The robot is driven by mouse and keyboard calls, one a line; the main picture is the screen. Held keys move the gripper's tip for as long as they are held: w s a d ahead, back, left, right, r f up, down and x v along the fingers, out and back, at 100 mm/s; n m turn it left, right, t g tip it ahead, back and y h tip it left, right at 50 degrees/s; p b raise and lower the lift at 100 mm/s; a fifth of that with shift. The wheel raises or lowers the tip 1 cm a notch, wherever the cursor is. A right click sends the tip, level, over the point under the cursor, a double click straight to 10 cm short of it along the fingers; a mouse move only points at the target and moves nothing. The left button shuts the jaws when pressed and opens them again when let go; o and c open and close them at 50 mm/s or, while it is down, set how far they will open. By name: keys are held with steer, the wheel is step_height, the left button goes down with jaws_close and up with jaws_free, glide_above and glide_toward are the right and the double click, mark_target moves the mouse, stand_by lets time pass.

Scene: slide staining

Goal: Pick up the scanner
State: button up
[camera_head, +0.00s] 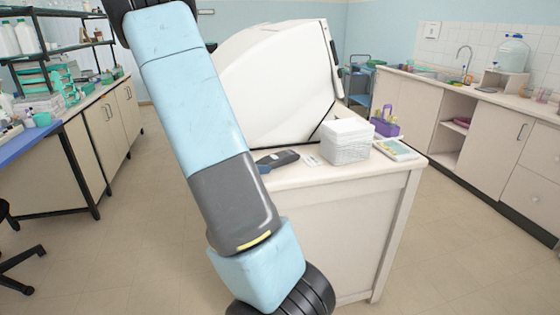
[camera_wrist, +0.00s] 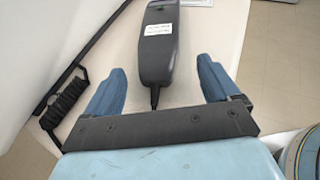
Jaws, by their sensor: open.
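The scanner (camera_head: 277,160) is a dark grey handheld device lying on the white table top, just right of my arm in the head view. In the wrist view the scanner (camera_wrist: 158,45) lies with a white label facing up, its narrow corded end toward my gripper. My gripper (camera_wrist: 160,88) is open and empty, with a blue finger on either side of the scanner's narrow end, apart from it. The scanner's far end is cut off by the top edge of the wrist view.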

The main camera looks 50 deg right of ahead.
mark_target(263, 163)
steer(key=shift+x, duration=1.85)
steer(key=shift+r, duration=0.15)
steer(key=shift+c, duration=0.2)
steer(key=c, duration=1.2)
